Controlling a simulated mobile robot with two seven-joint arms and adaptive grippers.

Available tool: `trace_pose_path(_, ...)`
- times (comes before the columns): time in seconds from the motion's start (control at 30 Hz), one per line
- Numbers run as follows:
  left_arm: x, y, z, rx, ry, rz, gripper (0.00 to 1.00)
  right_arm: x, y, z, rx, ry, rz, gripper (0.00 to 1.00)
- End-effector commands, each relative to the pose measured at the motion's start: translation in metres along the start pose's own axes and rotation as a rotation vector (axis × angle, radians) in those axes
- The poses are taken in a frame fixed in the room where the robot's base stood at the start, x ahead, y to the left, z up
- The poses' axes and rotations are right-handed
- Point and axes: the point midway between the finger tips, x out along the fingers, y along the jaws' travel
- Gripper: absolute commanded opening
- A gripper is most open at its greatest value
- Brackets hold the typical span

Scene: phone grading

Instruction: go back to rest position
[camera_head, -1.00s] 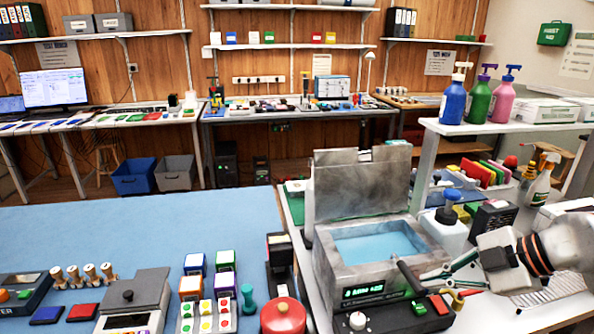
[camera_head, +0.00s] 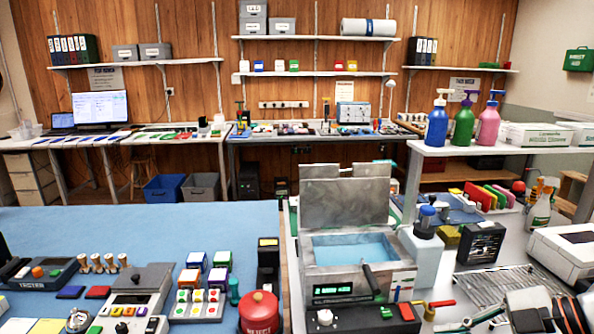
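My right gripper (camera_head: 478,322) is at the bottom right edge of the head view, low and in front of the bench. My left gripper is not in view.
The open-lidded bath holds blue liquid, with red and yellow handles (camera_head: 440,304) beside it. A white bottle (camera_head: 422,257), a black box (camera_head: 481,243) and a wire rack (camera_head: 500,285) stand nearby. A blue mat (camera_head: 150,225) carries buttons and a red canister (camera_head: 259,312).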

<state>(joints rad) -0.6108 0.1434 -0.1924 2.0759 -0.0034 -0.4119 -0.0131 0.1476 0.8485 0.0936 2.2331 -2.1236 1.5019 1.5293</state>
Motion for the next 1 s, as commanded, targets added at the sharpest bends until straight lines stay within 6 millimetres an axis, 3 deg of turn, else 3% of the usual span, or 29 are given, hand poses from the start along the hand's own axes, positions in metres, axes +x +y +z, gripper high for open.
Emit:
trace_pose_path(0.1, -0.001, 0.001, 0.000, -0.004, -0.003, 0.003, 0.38, 0.020, -0.012, -0.031, -0.037, 0.183, 0.038, 0.00)
trace_pose_path(0.3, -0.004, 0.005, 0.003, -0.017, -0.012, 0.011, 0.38, 0.038, -0.016, -0.076, -0.021, 0.481, 0.243, 0.00)
trace_pose_path(0.47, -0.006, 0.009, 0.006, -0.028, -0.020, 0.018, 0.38, 0.042, -0.007, -0.078, 0.108, 0.591, 0.512, 0.00)
trace_pose_path(0.63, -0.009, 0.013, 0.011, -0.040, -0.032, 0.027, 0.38, 0.055, -0.015, -0.030, 0.337, 0.504, 0.769, 0.00)
trace_pose_path(0.73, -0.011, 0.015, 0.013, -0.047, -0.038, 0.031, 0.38, 0.072, -0.041, 0.011, 0.496, 0.368, 0.858, 0.00)
trace_pose_path(0.9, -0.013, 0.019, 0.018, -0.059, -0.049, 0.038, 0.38, 0.115, -0.129, 0.072, 0.757, 0.081, 0.852, 0.00)
trace_pose_path(1.0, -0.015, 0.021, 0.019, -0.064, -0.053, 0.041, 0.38, 0.137, -0.186, 0.089, 0.867, -0.057, 0.784, 0.00)
